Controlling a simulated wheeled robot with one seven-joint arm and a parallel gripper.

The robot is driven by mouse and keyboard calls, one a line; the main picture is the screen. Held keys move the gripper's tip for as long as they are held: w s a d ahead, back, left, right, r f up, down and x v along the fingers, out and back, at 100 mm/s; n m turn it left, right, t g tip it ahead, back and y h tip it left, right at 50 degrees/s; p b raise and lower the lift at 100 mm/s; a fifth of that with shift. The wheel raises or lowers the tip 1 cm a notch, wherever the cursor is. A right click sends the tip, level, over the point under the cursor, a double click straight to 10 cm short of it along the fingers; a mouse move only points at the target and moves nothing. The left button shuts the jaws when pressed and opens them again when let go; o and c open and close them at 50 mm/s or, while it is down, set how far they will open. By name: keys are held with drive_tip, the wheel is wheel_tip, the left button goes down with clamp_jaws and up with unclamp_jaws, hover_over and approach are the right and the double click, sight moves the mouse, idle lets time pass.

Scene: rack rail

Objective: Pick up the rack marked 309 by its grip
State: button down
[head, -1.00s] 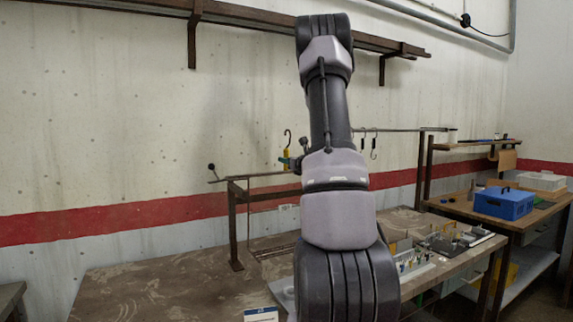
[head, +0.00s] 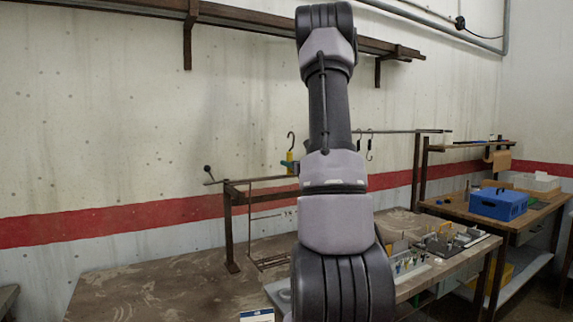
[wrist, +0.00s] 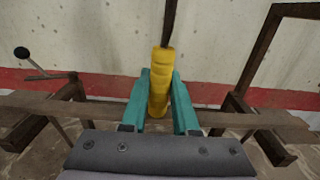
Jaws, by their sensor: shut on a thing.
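My gripper (wrist: 160,108) has teal fingers, one on each side of a yellow grip (wrist: 160,82), and is shut on it. The grip stands about upright in the wrist view, with a dark rod rising from its top. In the head view the yellow grip (head: 289,160) sits under a dark hook (head: 291,140), close to the near rail (head: 255,180); my arm covers most of my gripper. A thin wire frame (head: 252,238) shows below the rail, partly behind my arm. I cannot tell whether it joins the grip. No 309 mark is readable.
The rail stands on a post (head: 229,230) on the worktable (head: 150,285) and has a ball-ended rod at left. Hooks (head: 369,148) hang from a farther rail right of my arm. Parts and trays crowd the table's right; a blue box (head: 498,205) stands on another bench.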

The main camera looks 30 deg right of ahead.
drive_tip(key=shift+s+a, duration=0.1)
drive_tip(key=shift+s, duration=1.75)
